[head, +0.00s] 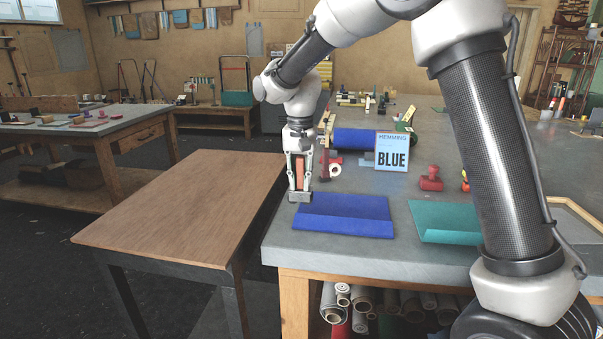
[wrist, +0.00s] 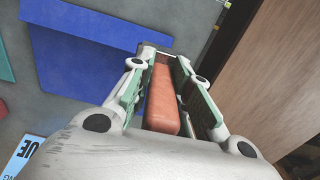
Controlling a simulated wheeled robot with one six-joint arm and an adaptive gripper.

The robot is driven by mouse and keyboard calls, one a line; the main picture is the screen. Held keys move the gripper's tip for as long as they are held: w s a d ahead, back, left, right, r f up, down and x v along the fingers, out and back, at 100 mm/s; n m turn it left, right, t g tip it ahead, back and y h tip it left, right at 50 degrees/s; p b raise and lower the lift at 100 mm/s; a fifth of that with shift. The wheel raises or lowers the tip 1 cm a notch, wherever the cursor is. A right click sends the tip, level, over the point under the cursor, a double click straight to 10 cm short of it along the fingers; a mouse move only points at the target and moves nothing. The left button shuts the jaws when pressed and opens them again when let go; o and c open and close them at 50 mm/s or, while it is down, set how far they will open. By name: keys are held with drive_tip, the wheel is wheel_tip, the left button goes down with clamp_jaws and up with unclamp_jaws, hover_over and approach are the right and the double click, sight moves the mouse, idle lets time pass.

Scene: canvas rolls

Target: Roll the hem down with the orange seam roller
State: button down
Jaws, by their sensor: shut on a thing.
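My gripper (head: 299,178) is shut on the orange handle of the seam roller (head: 300,173), pointing down at the left edge of the grey table. The roller's grey head (head: 299,197) is below the fingers, just left of the blue canvas's far left corner. I cannot tell whether it touches the table. The blue canvas (head: 345,207) lies flat with a folded hem strip (head: 335,227) along its near edge. In the wrist view the orange handle (wrist: 162,100) sits between the fingers, with the blue canvas (wrist: 85,45) to the left; the roller's head is mostly hidden.
A teal canvas (head: 445,220) lies to the right. A sign reading HEMMING BLUE (head: 391,150) stands behind the blue canvas, near a blue roll (head: 352,139), a white tape ring (head: 335,170) and a red stamp-like object (head: 431,179). A bare wooden table (head: 180,205) adjoins on the left.

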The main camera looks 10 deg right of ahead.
drive_tip(key=shift+d, duration=0.45)
drive_tip(key=s+d+f, duration=0.1)
drive_tip(key=s+d, duration=0.1)
drive_tip(key=d, duration=0.5)
drive_tip(key=s+d+f, duration=0.1)
drive_tip(key=s+d, duration=0.2)
drive_tip(key=d, duration=0.4)
drive_tip(key=s+d+f, duration=0.1)
drive_tip(key=s+d, duration=0.1)
drive_tip(key=d, duration=0.5)
drive_tip(key=shift+s+d+f, duration=0.15)
drive_tip(key=shift+d+f, duration=0.2)
drive_tip(key=shift+d, duration=0.05)
drive_tip(key=shift+f, duration=0.55)
drive_tip(key=shift+f, duration=1.05)
drive_tip(key=shift+a, duration=0.15)
drive_tip(key=shift+w+a, duration=0.25)
drive_tip(key=shift+a, duration=0.4)
drive_tip(key=shift+w+a, duration=0.2)
drive_tip(key=shift+a, duration=0.45)
drive_tip(key=shift+a, duration=0.1)
drive_tip(key=shift+w+a, duration=0.2)
drive_tip(key=shift+a, duration=0.5)
drive_tip(key=shift+w+a, duration=0.2)
drive_tip(key=shift+a, duration=0.45)
